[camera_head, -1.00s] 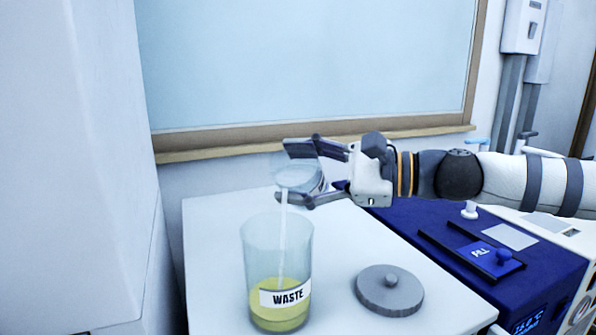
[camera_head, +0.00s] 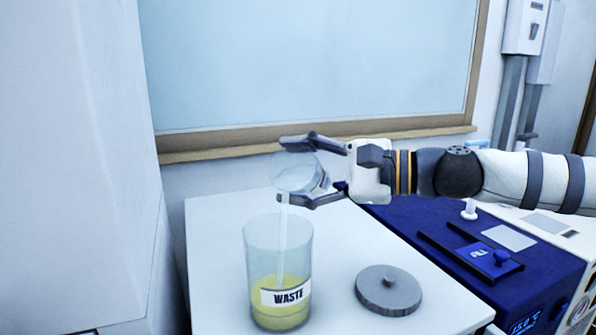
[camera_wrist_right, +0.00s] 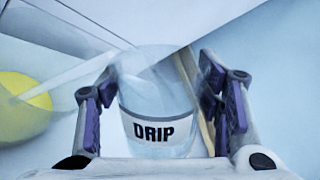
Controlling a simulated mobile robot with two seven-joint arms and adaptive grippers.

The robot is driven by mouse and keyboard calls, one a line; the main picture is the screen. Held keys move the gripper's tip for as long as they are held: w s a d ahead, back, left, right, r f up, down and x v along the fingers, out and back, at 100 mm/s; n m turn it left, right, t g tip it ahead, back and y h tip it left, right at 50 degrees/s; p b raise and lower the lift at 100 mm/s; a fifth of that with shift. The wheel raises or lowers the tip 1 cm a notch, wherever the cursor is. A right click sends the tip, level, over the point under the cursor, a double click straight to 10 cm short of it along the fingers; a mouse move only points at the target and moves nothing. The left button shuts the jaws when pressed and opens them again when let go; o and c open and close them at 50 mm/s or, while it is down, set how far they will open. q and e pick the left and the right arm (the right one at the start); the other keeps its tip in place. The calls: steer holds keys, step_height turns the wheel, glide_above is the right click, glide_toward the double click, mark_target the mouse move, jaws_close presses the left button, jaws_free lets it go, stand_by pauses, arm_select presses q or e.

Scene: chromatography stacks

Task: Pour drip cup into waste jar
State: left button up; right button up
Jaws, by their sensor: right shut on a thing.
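The clear drip cup (camera_head: 297,174) is tilted, its mouth to the lower left, above the waste jar's mouth. My right gripper (camera_head: 288,172) is shut on it; in the right wrist view my fingers (camera_wrist_right: 160,100) stand on both sides of the cup, whose label reads DRIP (camera_wrist_right: 160,131). A pale stream (camera_head: 283,240) runs from the cup down into the jar. The clear waste jar (camera_head: 262,240), labelled WASTE, stands upright on the white table with yellow-green liquid (camera_head: 280,315) in its lower part. My left gripper is not in view.
A grey round lid (camera_head: 388,292) with a knob lies on the white table (camera_head: 222,222), right of the jar. A blue device (camera_head: 540,262) stands at the right, under my right arm. A white cabinet wall (camera_head: 75,150) rises at the left.

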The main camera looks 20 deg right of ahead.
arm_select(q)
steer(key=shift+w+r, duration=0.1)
arm_select(e)
steer(key=shift+n, duration=0.5)
steer(key=shift+s+a+n, duration=0.2)
steer(key=shift+n, duration=0.3)
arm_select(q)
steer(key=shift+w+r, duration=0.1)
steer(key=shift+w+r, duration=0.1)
arm_select(e)
steer(key=shift+s+a+f+n, duration=0.1)
steer(key=shift+n, duration=0.4)
arm_select(q)
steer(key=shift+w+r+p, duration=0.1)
steer(key=shift+p, duration=0.25)
arm_select(e)
steer(key=shift+s+a+n+t+h, duration=0.15)
steer(key=shift+n+t+h, duration=0.15)
steer(key=shift+n, duration=0.2)
